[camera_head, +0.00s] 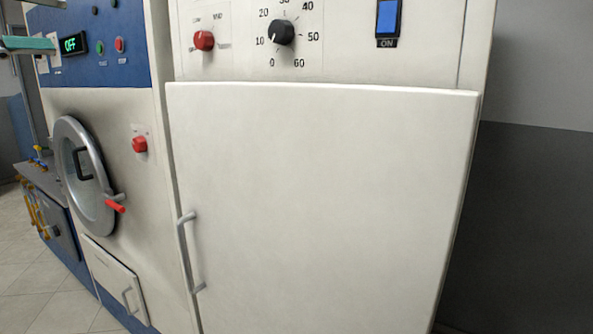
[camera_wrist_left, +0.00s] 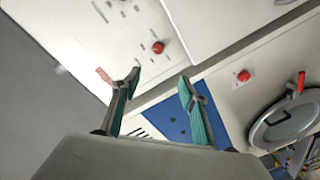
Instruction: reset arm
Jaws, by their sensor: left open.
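My left gripper (camera_wrist_left: 159,82) is open in the left wrist view, with its two teal-lined fingers spread apart and nothing between them. A teal finger part of it (camera_head: 28,44) shows at the upper left edge of the head view, in front of the blue panel. My right gripper is in neither view.
A white cabinet door (camera_head: 320,210) with a grey handle (camera_head: 188,252) fills the head view and looks shut. Above it are a red knob (camera_head: 204,40), a black dial (camera_head: 281,33) and a blue switch (camera_head: 387,18). To the left is a machine with a round door (camera_head: 69,134).

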